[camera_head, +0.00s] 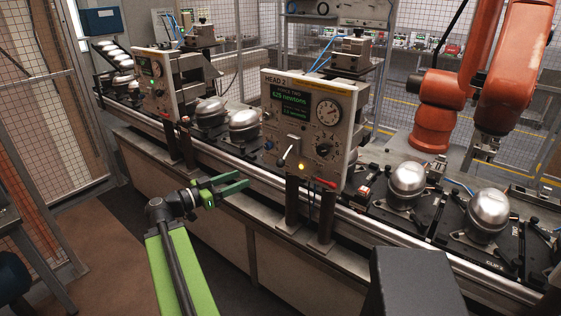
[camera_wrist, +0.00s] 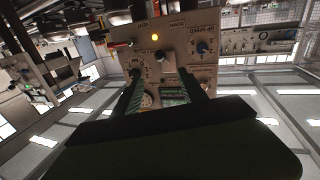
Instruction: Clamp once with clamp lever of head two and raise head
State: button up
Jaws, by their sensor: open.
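The head two panel (camera_head: 310,112) is a beige box labelled HEAD 2, with a green display, a round gauge and a lit yellow lamp. Its clamp lever (camera_head: 287,153), with a pale handle, sits low on the panel's left side and leans up to the right. My gripper (camera_head: 243,180), with green fingers, is open and empty, left of and below the lever, apart from it. In the wrist view the panel (camera_wrist: 182,40) appears upside down beyond my open fingers (camera_wrist: 160,74). A rounded knob (camera_wrist: 167,55), possibly the lever's end, shows between the fingertips.
Silver compressors (camera_head: 407,181) sit on dark pallets along the conveyor (camera_head: 228,157). Another head (camera_head: 158,85) stands farther left. Posts (camera_head: 292,203) stand below the head two panel. An orange robot arm (camera_head: 436,110) is at the back right. Floor (camera_head: 95,215) is clear at left.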

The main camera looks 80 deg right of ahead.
aim_at(281, 164)
jog(key=x, duration=1.7)
jog(key=shift+s+d+f, duration=0.1)
jog(key=shift+s+f, duration=0.05)
grip_shut()
jog(key=shift+f, duration=0.15)
dwell(0.4)
